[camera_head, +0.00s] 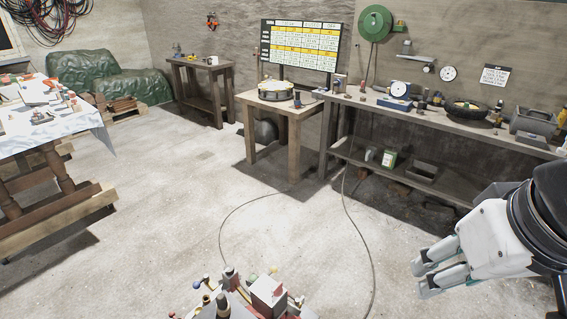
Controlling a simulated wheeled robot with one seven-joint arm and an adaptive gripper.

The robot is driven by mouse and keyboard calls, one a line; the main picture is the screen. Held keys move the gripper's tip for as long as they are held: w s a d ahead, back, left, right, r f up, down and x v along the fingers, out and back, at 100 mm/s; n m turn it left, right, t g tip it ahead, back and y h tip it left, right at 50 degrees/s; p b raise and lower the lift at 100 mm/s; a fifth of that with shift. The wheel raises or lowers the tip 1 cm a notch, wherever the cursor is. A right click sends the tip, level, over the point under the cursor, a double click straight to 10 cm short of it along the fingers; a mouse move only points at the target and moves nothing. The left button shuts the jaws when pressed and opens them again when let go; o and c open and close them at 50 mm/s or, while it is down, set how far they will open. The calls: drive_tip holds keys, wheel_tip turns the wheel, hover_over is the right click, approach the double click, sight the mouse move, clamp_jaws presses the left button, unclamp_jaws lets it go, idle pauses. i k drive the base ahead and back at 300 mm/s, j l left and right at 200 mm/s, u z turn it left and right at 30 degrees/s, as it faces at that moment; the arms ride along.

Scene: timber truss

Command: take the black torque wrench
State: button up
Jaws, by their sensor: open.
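I cannot make out the black torque wrench; the items on the benches are too small to tell apart. A long wooden workbench (430,122) along the right wall carries several small tools and parts. My gripper (421,279) is at the lower right, pointing left, with its pale fingers apart and nothing seen between them. It is above the floor in the foreground, well apart from the benches.
A small table (290,143) holds a round drum-like item (275,90). A cloth-covered table (88,118) stands at left, another bench (203,94) at back. A cluttered red object (268,292) is at bottom centre. A cable (221,222) crosses the otherwise clear middle floor.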

sight(500, 104)
drive_tip(key=z, duration=1.1)
drive_tip(key=i+u, duration=0.15)
drive_tip(key=i, duration=3.9)
drive_tip(key=i+l+u, duration=0.1)
drive_tip(key=i, duration=0.15)
drive_tip(key=i+l+u, duration=0.1)
drive_tip(key=i, duration=0.2)
